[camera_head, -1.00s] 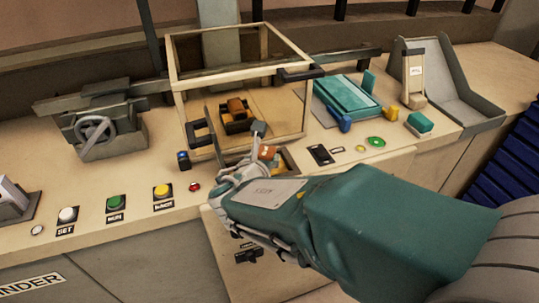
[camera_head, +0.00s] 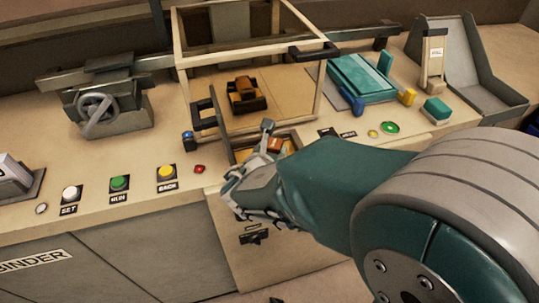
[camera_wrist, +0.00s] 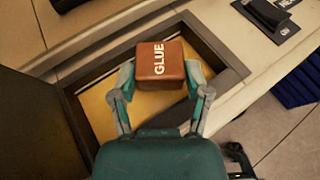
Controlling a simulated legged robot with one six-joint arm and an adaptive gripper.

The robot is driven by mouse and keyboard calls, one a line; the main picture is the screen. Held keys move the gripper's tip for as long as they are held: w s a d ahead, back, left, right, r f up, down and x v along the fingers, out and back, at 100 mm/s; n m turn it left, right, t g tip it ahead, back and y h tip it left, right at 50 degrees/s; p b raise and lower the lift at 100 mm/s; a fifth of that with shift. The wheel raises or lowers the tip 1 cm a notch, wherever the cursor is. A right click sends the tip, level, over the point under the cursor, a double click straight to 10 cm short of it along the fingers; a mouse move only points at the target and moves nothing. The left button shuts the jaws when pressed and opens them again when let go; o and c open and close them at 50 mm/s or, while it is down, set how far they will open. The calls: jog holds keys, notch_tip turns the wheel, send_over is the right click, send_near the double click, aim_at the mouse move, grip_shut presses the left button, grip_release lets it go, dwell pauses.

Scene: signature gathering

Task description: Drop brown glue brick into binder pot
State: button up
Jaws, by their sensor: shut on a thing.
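The brown glue brick (camera_wrist: 160,64), marked GLUE in white, sits between the two fingers of my gripper (camera_wrist: 160,80) in the wrist view. My gripper is shut on it, over an open rectangular recess with a dark rim (camera_wrist: 215,52) and a yellowish floor. In the head view my gripper (camera_head: 262,150) is at the counter's front edge, below the clear-sided case. The brick (camera_head: 274,145) shows there only as a small brown patch, partly hidden by the fingers. I cannot tell which thing is the binder pot.
A framed case (camera_head: 320,52) holds a brown and black object (camera_head: 246,95). A teal block (camera_head: 362,78) and a chute (camera_head: 465,65) stand to the right. A handwheel device (camera_head: 103,105) and several buttons (camera_head: 118,183) are to the left. A dark panel (camera_wrist: 35,130) borders the recess.

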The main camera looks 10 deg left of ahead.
jog(key=shift+a, duration=0.2)
jog(key=o, duration=1.2)
jog(key=shift+d, duration=0.2)
jog(key=shift+s, duration=0.1)
jog(key=shift+s+r, duration=0.15)
jog(key=shift+s, duration=0.2)
jog(key=v, duration=1.1)
